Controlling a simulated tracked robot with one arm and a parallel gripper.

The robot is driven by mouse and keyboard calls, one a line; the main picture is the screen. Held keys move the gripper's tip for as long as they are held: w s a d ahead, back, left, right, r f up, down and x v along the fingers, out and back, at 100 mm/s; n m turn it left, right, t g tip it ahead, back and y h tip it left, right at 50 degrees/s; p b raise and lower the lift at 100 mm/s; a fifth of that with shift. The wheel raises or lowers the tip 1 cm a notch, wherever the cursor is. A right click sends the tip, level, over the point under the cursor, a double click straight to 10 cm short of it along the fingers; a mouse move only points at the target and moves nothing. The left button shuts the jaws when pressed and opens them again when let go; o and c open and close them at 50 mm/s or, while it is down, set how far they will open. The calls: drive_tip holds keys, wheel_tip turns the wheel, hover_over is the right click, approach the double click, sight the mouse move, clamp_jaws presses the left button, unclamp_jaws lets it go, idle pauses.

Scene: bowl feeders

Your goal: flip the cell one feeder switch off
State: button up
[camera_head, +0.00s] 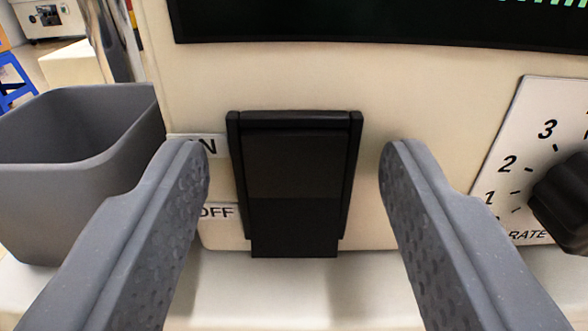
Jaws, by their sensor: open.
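A black rocker switch (294,185) in a black frame sits on the cream front panel (420,90). The ON label (208,145) is at its upper left and the OFF label (218,212) at its lower left, both partly hidden by my left finger. The lower part of the switch stands out below its frame. My gripper (295,150) is open, with one grey finger on each side of the switch. Nothing is between the fingers except the switch in front of them. I cannot tell how far the fingertips are from the panel.
A grey open bin (85,190) stands at the left, close to my left finger. A black RATE knob (565,200) on a white numbered dial plate (515,165) is at the right. A dark display (380,22) is above the switch. A blue stool (15,80) is far back left.

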drive_tip(key=c, duration=1)
drive_tip(key=shift+f, duration=0.1)
drive_tip(key=shift+d+f+t+b, duration=0.1)
drive_tip(key=shift+f+t+b, duration=0.15)
drive_tip(key=shift+t+b, duration=0.4)
drive_tip(key=shift+s+f+t, duration=0.1)
drive_tip(key=shift+f+t, duration=0.05)
drive_tip(key=shift+t, duration=0.65)
drive_tip(key=shift+s+f+t, duration=0.1)
drive_tip(key=shift+f+t, duration=0.05)
drive_tip(key=shift+t, duration=0.6)
drive_tip(key=shift+o, duration=0.2)
drive_tip(key=shift+c, duration=0.2)
drive_tip(key=o, duration=1)
